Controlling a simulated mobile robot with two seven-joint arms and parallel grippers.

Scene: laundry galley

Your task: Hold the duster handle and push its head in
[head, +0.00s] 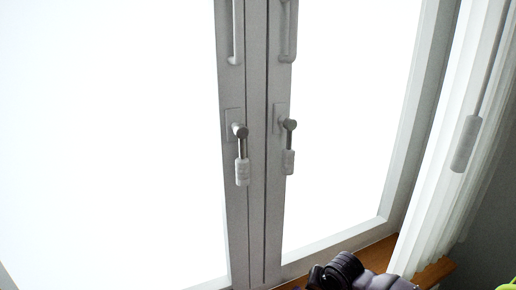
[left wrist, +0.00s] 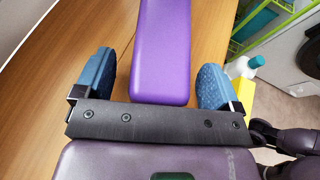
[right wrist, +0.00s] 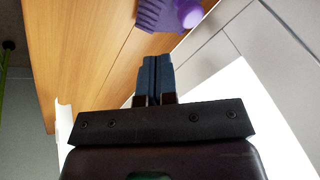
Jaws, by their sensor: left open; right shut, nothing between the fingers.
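A long flat purple piece, seemingly the duster handle (left wrist: 161,48), lies over the wooden surface in the left wrist view. My left gripper (left wrist: 156,66) is open, with one blue finger on each side of the purple piece. A gap shows at the left finger; the right finger looks very close, and I cannot tell if it touches. In the right wrist view, a purple fringed piece, seemingly the duster head (right wrist: 157,14), shows at the top edge beside a rounded purple part (right wrist: 188,12). My right gripper (right wrist: 156,62) is shut and empty, just short of them. The head view shows no duster.
The wooden surface (left wrist: 50,85) looks clear around the purple piece. A green rack (left wrist: 262,22), a white bottle with a blue cap (left wrist: 243,66) and a washing machine (left wrist: 300,45) stand to the right. The head view shows a handled window (head: 258,150) and white curtain (head: 440,190).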

